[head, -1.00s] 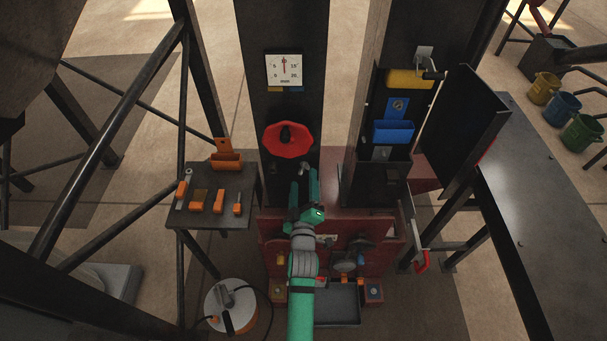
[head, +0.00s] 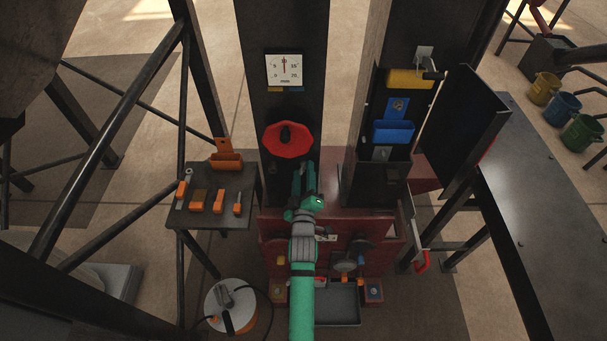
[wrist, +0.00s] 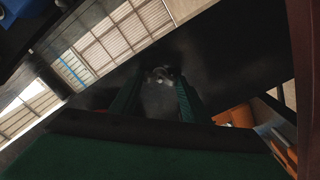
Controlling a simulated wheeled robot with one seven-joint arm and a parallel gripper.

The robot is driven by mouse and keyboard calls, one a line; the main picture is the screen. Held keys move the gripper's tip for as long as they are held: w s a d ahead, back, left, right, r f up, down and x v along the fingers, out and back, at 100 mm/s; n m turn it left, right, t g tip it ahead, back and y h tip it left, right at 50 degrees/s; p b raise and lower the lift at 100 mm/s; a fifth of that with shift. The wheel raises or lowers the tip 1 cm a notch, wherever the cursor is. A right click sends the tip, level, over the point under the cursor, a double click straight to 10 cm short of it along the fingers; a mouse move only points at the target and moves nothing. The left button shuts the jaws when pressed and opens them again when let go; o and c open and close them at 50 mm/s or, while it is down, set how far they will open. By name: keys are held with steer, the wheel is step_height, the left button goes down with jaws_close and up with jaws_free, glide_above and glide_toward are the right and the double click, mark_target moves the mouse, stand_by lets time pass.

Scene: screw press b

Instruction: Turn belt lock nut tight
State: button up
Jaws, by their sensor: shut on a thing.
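My gripper (head: 303,178) is in front of the dark upright column of the press, a little below the red handwheel. In the wrist view its two green fingers (wrist: 158,88) point at the dark column face and close on a small grey metal piece, the lock nut (wrist: 162,74). The nut sits between the fingertips against the column. In the head view the fingers hide the nut, so its exact angle cannot be told.
The red handwheel (head: 288,140) sticks out just above my gripper, with a white dial gauge (head: 284,70) higher up. A small table (head: 212,212) with orange-handled tools stands at left. A blue bin (head: 393,132) and a dark open panel (head: 464,110) are at right.

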steer(key=shift+m, duration=0.3)
steer(key=m, duration=0.9)
steer(key=shift+d+m, duration=0.15)
steer(key=shift+m, duration=0.25)
steer(key=m, duration=0.4)
steer(key=shift+d+m, duration=0.1)
steer(key=shift+m, duration=0.2)
steer(key=shift+d+m, duration=0.1)
steer(key=shift+m, duration=2.4)
steer(key=o, duration=1)
steer(key=shift+o, duration=0.2)
